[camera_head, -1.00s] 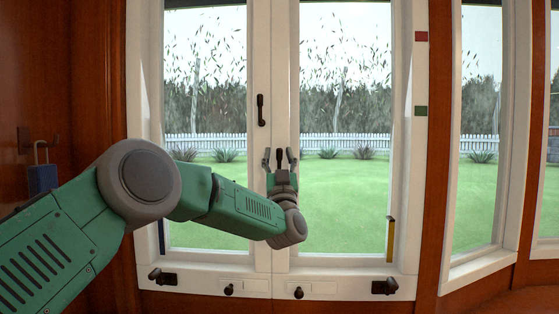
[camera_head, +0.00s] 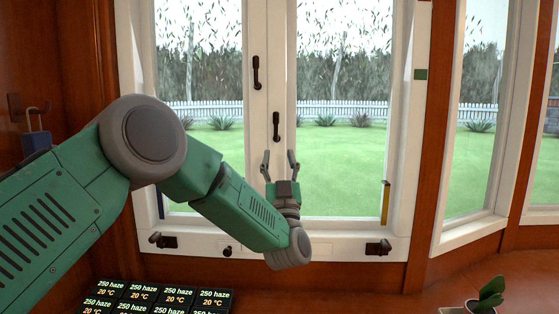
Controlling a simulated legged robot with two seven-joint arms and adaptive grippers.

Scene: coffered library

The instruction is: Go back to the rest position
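My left gripper (camera_head: 280,165) is in the middle of the head view, at the end of my green and grey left arm. Its two dark fingers point up and stand apart with nothing between them. It is in front of the lower part of a white double window (camera_head: 261,190). Two black handles are on the window's middle posts, an upper left one (camera_head: 256,72) and a lower right one (camera_head: 276,126). The lower handle shows just above the fingers, apart from them in the picture. My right gripper is not in view.
A dark panel with lit readings (camera_head: 160,297) lies at the bottom left. A potted plant (camera_head: 489,292) stands at the bottom right on a reddish-brown surface (camera_head: 340,290). Black latches (camera_head: 378,248) sit on the window's bottom rail.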

